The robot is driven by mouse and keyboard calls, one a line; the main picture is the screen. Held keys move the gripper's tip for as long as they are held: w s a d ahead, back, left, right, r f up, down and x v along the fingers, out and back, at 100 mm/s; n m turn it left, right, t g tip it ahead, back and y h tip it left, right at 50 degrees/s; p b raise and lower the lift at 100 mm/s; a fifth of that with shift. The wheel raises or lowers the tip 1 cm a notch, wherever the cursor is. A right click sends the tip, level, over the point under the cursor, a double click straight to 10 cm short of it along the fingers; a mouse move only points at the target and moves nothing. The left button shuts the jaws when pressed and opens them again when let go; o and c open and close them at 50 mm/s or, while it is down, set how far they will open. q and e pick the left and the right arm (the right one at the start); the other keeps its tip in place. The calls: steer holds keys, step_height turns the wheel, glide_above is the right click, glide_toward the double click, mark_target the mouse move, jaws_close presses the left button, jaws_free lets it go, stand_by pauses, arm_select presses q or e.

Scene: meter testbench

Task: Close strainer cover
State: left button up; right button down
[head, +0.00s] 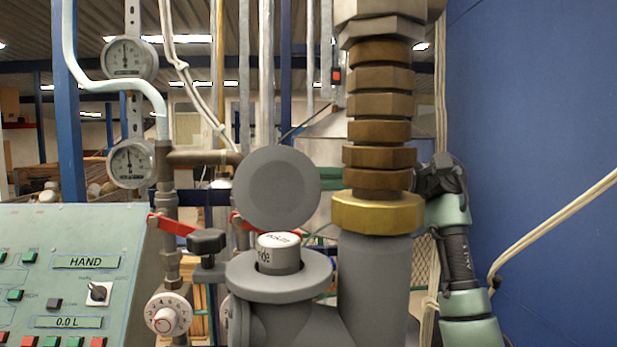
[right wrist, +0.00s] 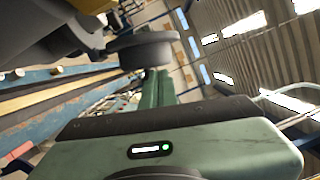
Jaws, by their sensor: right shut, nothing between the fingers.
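The strainer cover (head: 277,188) is a round grey disc standing upright, face toward me, above and behind the strainer's flange (head: 245,284). The strainer mouth is uncovered, with a pale cylinder with dark lettering (head: 279,253) standing up out of it. A black clamp knob (head: 206,242) sits left of the flange. My right gripper (head: 428,180) is shut and empty, right of the brass pipe fittings and apart from the cover; its fingertips are partly hidden by the pipe. In the right wrist view a grey round part (right wrist: 142,52) shows; I cannot tell which part it is. My left gripper is out of view.
A thick grey pipe with stacked brass fittings (head: 379,130) stands between my right gripper and the cover. A blue wall (head: 540,130) is at right. Red-handled valves (head: 172,226), dial gauges (head: 129,57) and a control panel (head: 75,240) are at left.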

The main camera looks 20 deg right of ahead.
mark_target(310, 161)
steer(key=shift+s+r+n, duration=0.25)
steer(key=shift+r+n, duration=0.05)
steer(key=shift+n, duration=0.2)
steer(key=shift+s+a+r+n+h+b, duration=0.1)
steer(key=shift+s+r+n+h+b, duration=0.25)
steer(key=shift+n, duration=0.35)
steer(key=shift+s+a+r+n+h+b, duration=0.15)
steer(key=shift+s+r+n, duration=0.25)
steer(key=shift+n, duration=0.3)
steer(key=s+n, duration=0.1)
steer(key=s+r+n, duration=0.1)
steer(key=n, duration=0.1)
steer(key=shift+s+a+h, duration=0.15)
steer(key=shift+s+h, duration=0.15)
steer(key=shift+h, duration=0.1)
steer(key=shift+s+n+b, duration=0.3)
steer(key=shift+n+b, duration=0.05)
steer(key=shift+n, duration=0.05)
steer(key=shift+s+a+r+b, duration=0.1)
steer(key=shift+s+a+b, duration=0.1)
steer(key=shift+s, duration=0.3)
steer(key=shift+s+a+b, duration=0.1)
steer(key=shift+s+b, duration=0.05)
steer(key=shift+s, duration=0.4)
